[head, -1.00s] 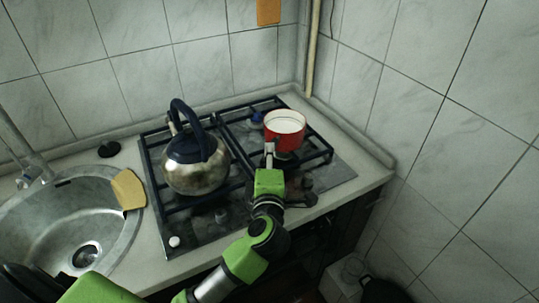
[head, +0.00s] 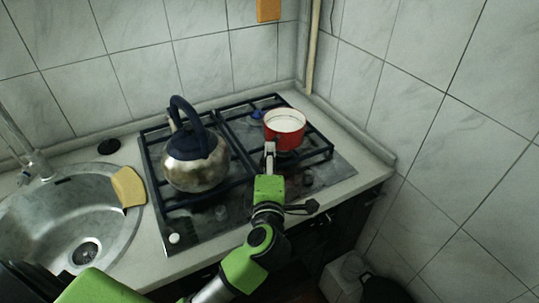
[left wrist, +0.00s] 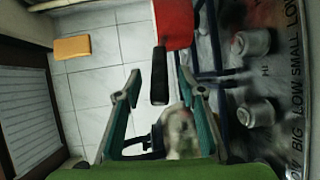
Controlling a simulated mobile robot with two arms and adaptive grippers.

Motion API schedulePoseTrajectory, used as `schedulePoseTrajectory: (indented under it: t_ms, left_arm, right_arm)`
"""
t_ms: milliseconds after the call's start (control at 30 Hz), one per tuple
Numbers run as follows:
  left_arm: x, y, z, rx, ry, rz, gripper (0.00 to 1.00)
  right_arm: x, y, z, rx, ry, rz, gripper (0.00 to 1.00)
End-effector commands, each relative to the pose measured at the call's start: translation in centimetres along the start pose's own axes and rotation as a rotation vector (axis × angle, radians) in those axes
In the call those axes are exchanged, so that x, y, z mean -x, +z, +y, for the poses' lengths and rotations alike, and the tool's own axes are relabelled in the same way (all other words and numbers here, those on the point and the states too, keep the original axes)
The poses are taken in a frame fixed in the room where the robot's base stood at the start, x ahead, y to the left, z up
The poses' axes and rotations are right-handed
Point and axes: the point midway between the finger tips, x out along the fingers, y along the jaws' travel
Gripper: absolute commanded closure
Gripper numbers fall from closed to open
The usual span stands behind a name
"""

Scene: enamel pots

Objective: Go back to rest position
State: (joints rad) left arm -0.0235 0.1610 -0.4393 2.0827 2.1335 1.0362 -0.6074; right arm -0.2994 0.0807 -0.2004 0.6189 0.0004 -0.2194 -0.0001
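A red pot (head: 284,127) with a white inside stands on the right rear part of the black stove (head: 190,232). In the left wrist view the red pot (left wrist: 173,25) is at the top, and its black handle (left wrist: 159,78) points towards my gripper. My left gripper (head: 270,149) is in front of the pot on the handle's side. In the left wrist view its two fingers are spread, with the handle's end showing between the tips, not gripped. Whether the handle lies between the tips or just beyond them is unclear. My right gripper is not in view.
A metal kettle (head: 196,172) with a dark blue handle stands on the stove left of my left arm. A steel sink (head: 40,215) with a yellow sponge (head: 128,187) on its rim is at the left. Tiled walls (head: 440,130) close off the back and right.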

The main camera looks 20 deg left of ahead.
Motion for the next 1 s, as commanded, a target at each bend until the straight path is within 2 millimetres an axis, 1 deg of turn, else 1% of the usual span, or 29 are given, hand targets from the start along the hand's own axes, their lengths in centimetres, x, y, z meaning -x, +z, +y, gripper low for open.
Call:
schedulePoseTrajectory:
  t_ms: [33, 200, 300, 400, 533, 767, 867, 967, 1000]
  left_arm:
    - [1.1, 0.1, -0.1, 0.003, -0.003, -0.002, 0.63]
    - [4.9, 0.0, 0.0, 0.003, -0.001, -0.002, 0.63]
    - [6.8, 0.0, 0.0, 0.003, 0.0, -0.001, 0.63]
    - [8.3, 0.0, 0.1, 0.003, 0.002, -0.001, 0.63]
    - [9.4, 0.0, 0.2, 0.002, 0.004, -0.001, 0.63]
    - [9.8, 0.0, 0.5, 0.001, 0.015, -0.002, 0.63]
    - [9.8, 0.2, 2.0, -0.006, 0.076, -0.02, 0.63]
    - [10.2, 0.8, 5.2, -0.036, 0.209, -0.067, 0.63]
    - [10.5, 1.3, 6.8, -0.058, 0.277, -0.095, 0.63]
  right_arm:
    - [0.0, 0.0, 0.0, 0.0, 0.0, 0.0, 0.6]
    - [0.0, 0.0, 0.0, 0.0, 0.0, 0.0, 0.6]
    - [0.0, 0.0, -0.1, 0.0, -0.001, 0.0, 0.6]
    - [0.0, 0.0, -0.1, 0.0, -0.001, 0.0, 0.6]
    - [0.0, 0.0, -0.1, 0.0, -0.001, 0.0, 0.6]
    - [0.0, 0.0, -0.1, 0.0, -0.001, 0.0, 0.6]
    - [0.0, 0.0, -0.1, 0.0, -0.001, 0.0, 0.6]
    - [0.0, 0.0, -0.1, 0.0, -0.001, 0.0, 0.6]
    - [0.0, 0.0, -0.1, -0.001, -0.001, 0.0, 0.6]
